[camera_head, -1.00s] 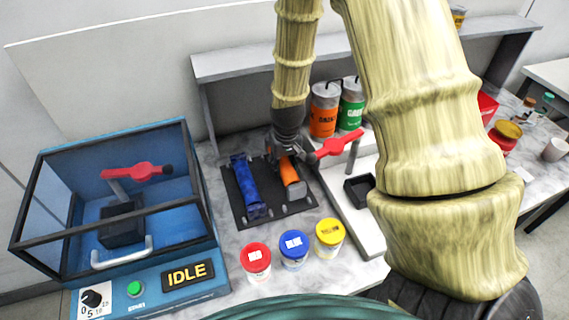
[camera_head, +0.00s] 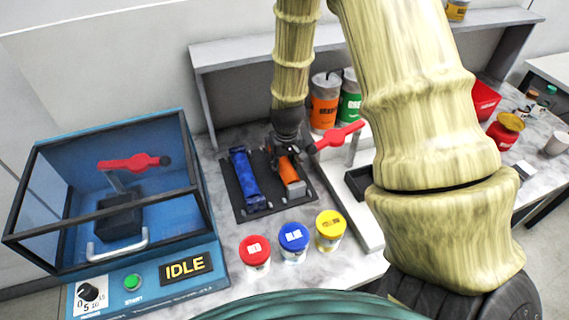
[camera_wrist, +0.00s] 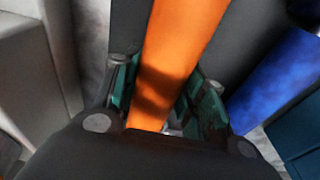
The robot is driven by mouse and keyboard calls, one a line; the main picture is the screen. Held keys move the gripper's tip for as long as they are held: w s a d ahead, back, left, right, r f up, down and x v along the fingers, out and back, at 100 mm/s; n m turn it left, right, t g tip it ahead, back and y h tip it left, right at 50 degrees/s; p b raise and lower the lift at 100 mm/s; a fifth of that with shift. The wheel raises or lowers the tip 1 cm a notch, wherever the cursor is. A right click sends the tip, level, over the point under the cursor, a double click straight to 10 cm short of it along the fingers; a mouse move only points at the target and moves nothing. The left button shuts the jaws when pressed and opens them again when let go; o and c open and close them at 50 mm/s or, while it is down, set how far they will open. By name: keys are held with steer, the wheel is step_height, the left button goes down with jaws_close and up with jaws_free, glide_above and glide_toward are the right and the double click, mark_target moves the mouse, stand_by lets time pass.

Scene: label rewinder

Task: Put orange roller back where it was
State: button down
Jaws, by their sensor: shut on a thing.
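The orange roller (camera_head: 289,173) lies on the dark tray (camera_head: 228,185) on the counter, to the right of the blue roller (camera_head: 244,178). My gripper (camera_head: 284,151) is at the roller's far end, pointing down. In the wrist view the orange roller (camera_wrist: 178,60) runs between the two fingers of my gripper (camera_wrist: 165,100), which are shut on it. The blue roller (camera_wrist: 280,75) lies apart at the right there. Whether the roller rests fully on the tray is hard to tell.
Red (camera_head: 256,252), blue (camera_head: 293,242) and yellow (camera_head: 330,230) lidded jars stand in front of the tray. A blue glass-sided machine (camera_head: 120,270) stands at the left. A red-handled lever (camera_head: 340,135) is close to the right of my gripper. Orange (camera_head: 323,105) and green (camera_head: 349,102) cans stand behind.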

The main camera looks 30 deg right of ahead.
steer(key=shift+f, duration=0.2)
stand_by(0.3)
steer(key=c, duration=0.8)
jaws_free()
steer(key=shift+o, duration=0.2)
steer(key=shift+r, duration=0.1)
steer(key=shift+r, duration=4.9)
steer(key=shift+f, duration=5)
steer(key=shift+w, duration=0.1)
